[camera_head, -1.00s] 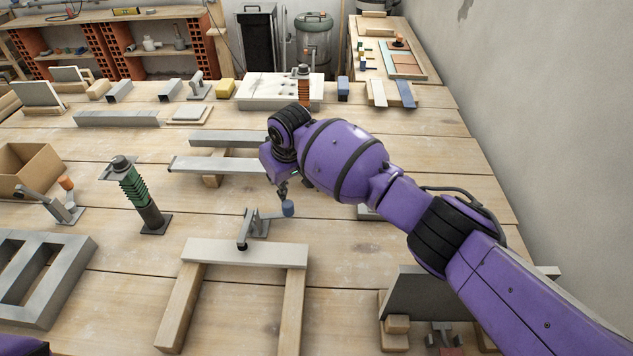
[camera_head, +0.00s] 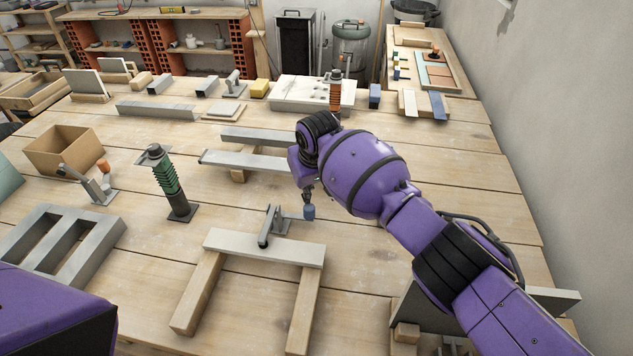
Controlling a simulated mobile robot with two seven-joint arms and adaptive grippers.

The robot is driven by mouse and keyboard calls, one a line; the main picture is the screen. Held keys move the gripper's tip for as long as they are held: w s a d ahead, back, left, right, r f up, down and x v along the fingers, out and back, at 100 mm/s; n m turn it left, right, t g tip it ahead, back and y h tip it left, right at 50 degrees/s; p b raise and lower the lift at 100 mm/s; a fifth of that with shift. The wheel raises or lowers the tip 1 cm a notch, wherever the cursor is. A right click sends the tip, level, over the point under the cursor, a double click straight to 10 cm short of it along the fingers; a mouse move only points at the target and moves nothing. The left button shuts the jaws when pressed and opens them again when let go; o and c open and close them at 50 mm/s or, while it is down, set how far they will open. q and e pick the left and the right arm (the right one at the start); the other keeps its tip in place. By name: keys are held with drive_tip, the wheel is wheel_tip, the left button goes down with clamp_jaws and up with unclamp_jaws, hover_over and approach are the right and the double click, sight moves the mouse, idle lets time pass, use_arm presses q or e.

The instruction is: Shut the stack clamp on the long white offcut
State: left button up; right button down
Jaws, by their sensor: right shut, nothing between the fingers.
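The long white offcut (camera_head: 225,243) lies flat across two wooden battens at the front middle. The stack clamp (camera_head: 272,222) stands at its far edge, its grey arm reaching over the offcut with a dark tip at or just above the top face; I cannot tell whether it presses. The clamp's blue handle grip (camera_head: 309,212) sticks out low to the right. My right gripper (camera_head: 308,190) is shut and empty, pointing down right at the blue grip; whether they touch is unclear. My left arm shows at the lower left, its gripper out of view.
A green spring post (camera_head: 168,182) and an orange-tipped clamp (camera_head: 100,185) stand to the left, behind a grey slotted frame (camera_head: 62,240). Grey bars (camera_head: 245,160) lie behind the clamp. A dark plate (camera_head: 405,305) stands at the lower right. The right tabletop is mostly clear.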

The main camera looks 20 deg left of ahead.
drive_tip(key=v, duration=1.2)
idle(0.6)
